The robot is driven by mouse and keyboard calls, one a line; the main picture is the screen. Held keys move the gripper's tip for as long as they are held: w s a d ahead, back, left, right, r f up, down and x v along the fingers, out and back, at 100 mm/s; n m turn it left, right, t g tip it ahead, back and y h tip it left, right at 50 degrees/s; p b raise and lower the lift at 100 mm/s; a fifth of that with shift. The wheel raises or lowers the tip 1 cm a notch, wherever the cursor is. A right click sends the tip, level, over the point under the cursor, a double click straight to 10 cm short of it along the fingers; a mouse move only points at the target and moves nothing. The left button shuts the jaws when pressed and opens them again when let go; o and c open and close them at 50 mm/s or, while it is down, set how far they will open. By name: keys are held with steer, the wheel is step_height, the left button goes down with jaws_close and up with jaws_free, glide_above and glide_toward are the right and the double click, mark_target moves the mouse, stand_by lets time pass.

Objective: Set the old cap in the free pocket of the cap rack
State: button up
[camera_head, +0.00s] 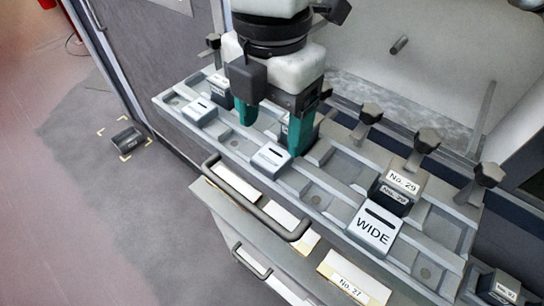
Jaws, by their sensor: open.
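The grey cap rack (339,183) runs diagonally across the middle, with a row of recessed pockets. My gripper (272,131) hangs over its middle part, open, its two teal fingers pointing down; I see nothing held between them. Another dark block (218,96) stands at the left end, partly hidden by my gripper. I cannot tell which piece is the old cap, and my gripper hides part of the pockets.
Dark knobs (427,140) stand along the rack's back edge. Below the front is a cabinet with a bar handle (259,209) and a No. 27 label (350,287). A dark object (127,140) lies on the floor within yellow corner marks. The left floor is otherwise largely clear.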

mark_target(272, 156)
step_height(272, 156, down, 6)
steer(key=b, duration=0.3)
steer(key=shift+r, duration=0.1)
steer(key=c, duration=1.1)
steer(key=shift+c, duration=0.2)
steer(key=shift+r+p, duration=1.15)
steer(key=shift+r, duration=1.9)
